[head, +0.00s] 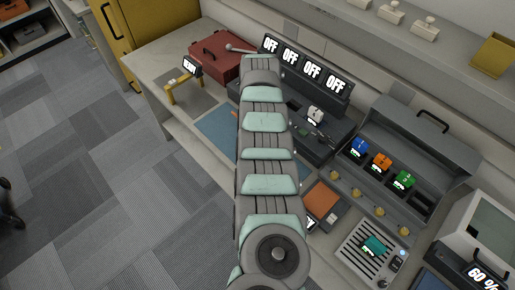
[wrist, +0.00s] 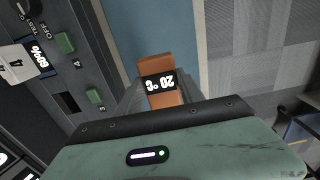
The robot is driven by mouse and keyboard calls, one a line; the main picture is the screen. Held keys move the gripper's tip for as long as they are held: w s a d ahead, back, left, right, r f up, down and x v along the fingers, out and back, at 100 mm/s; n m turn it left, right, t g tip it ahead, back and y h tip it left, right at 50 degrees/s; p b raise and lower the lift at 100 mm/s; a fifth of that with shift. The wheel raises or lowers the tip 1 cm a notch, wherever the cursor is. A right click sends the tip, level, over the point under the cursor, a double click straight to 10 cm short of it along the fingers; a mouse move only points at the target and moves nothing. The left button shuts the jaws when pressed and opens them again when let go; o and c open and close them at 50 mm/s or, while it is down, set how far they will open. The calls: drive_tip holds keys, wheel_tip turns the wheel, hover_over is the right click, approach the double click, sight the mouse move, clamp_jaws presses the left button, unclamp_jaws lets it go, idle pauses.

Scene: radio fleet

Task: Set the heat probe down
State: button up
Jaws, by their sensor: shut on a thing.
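The heat probe is an orange block (wrist: 153,63) with a black display reading 20 °C, seen upside down in the wrist view. My gripper (wrist: 158,90) is shut on it, with a grey finger on each side. The probe's upper end shows against the blue mat (wrist: 135,22). I cannot tell whether the probe touches anything below. The blue mat (head: 215,128) shows there just left of my arm.
A test panel with green buttons (wrist: 65,43) and a white radio (wrist: 22,62) lies left in the wrist view. In the head view a red toolbox (head: 215,55), a yellow stand (head: 185,82), several OFF displays (head: 290,58) and a charger case with coloured radios (head: 382,162) surround the arm.

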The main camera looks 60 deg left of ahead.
wheel_tip(320, 180, down, 8)
drive_tip(key=shift+s+r+b, duration=0.1)
drive_tip(key=shift+b, duration=0.25)
drive_tip(key=shift+f+b, duration=0.6)
drive_tip(key=shift+f, duration=1.5)
drive_tip(key=shift+f, duration=0.2)
drive_tip(key=o, duration=1.5)
drive_tip(key=shift+c, duration=0.2)
drive_tip(key=shift+r, duration=0.15)
wheel_tip(320, 180, up, 12)
drive_tip(key=shift+r+p, duration=0.1)
drive_tip(key=shift+p, duration=0.7)
